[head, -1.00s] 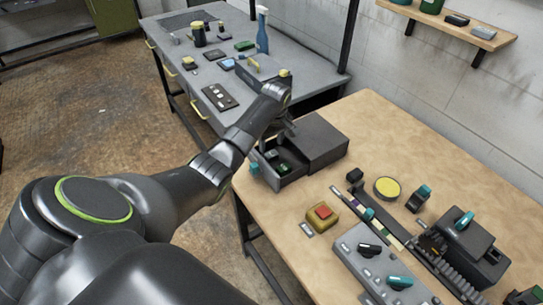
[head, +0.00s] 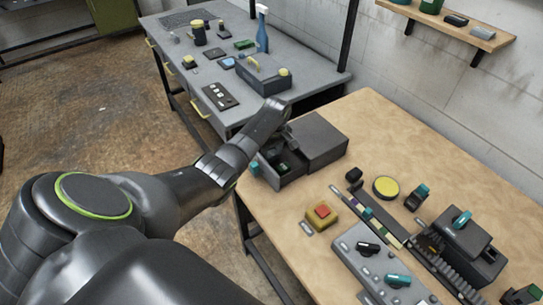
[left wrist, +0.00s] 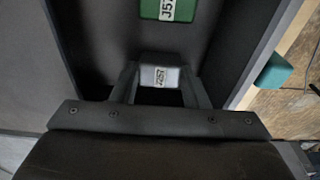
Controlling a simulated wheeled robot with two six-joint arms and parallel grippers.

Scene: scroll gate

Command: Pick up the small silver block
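The small silver block, with a pale label, shows in the left wrist view (left wrist: 160,77), low inside the open drawer (head: 283,177) of the dark grey box (head: 318,140). My left gripper (left wrist: 160,72) has a finger against each side of the block, with no clear gap at the tips. In the head view my left wrist (head: 262,128) hangs over the drawer and hides the fingers and the block. A green labelled block (left wrist: 170,9) lies farther along the drawer. My right gripper is in no view.
Drawer walls (left wrist: 255,55) rise close around the gripper. A teal handle (left wrist: 274,70) sticks out of the drawer front. The wooden table (head: 385,140) also holds a yellow box with a red button (head: 321,214) and a control panel (head: 375,262). The grey bench (head: 200,65) stands behind.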

